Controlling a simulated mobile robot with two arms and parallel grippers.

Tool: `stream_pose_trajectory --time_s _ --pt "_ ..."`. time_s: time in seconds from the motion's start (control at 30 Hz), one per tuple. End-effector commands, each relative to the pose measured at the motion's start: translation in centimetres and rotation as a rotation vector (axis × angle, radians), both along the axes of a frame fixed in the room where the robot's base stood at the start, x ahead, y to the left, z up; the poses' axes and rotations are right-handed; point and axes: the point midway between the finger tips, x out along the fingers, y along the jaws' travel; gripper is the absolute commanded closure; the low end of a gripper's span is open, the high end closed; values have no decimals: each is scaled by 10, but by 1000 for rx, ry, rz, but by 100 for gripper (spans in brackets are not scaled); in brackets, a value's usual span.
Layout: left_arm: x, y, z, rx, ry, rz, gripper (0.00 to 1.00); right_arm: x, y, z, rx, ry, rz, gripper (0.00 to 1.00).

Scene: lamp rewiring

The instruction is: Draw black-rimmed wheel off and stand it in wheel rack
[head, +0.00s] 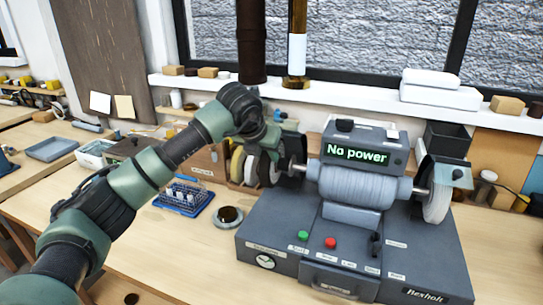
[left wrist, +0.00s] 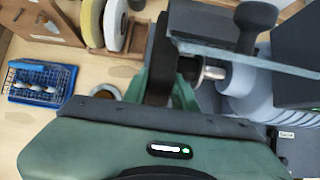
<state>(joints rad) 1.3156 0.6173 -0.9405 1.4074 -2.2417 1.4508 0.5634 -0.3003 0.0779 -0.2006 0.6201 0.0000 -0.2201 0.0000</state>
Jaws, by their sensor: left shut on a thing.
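My left gripper (head: 264,140) is at the left end of the grey grinder (head: 350,240), shut on the black-rimmed wheel. In the left wrist view the wheel (left wrist: 158,58) shows edge-on as a dark band between the green fingers (left wrist: 160,92). The metal spindle (left wrist: 212,72) shows just to its right; I cannot tell whether the wheel is still on it. The wooden wheel rack (left wrist: 50,28) is to the left, with a yellow wheel (left wrist: 92,22) and a white wheel (left wrist: 115,24) standing at it. My right gripper is out of view.
The grinder's display (head: 357,153) reads "No power". A white wheel (head: 437,203) sits under the right guard. A blue tray with a wire basket (head: 184,196) and a small round dish (head: 228,216) stand on the bench left of the grinder. The front left bench is clear.

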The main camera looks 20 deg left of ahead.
Motion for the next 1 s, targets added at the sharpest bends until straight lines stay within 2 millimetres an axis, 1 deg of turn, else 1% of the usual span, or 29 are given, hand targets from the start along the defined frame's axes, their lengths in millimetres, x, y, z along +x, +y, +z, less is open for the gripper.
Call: stream_pose_trajectory --time_s 0.7,1.0 --pt "1 36 1 0 -2 1 100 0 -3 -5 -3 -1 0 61" --pt "1 39 1 0 -2 1 100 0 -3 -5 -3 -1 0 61"
